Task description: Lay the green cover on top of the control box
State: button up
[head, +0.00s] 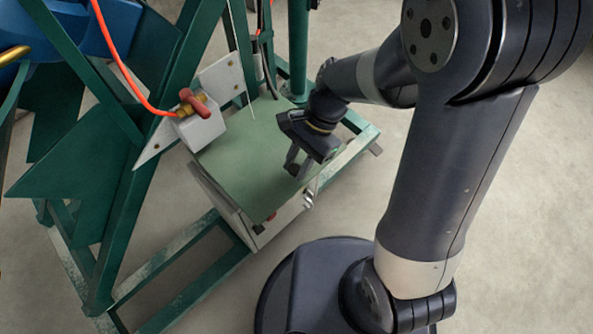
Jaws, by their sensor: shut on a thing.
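The green cover (238,158) is a flat sheet over the top of the control box (280,221), hiding most of its top. I cannot tell whether it rests fully on the box or sits slightly above it. The box's pale front side shows below the cover's front edge. My gripper (297,167) points down at the cover's right part, near the front right edge, and is shut on the cover. The exact grip at the fingertips is small and partly hidden by the gripper body.
A green steel frame (118,215) stands around the box on the left and back. A grey block with a red-handled valve (197,122) and orange hose (128,67) sits at the cover's back left. Bare floor (490,200) lies to the right.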

jog(key=shift+a+f+b, duration=0.1)
jog(key=shift+f+b, duration=1.75)
jog(key=shift+b, duration=0.1)
jog(key=shift+s, duration=0.1)
jog(key=shift+r, duration=0.1)
jog(key=o, duration=1)
jog(key=p+v, duration=0.3)
jog(key=v, duration=0.9)
jog(key=shift+p, duration=0.4)
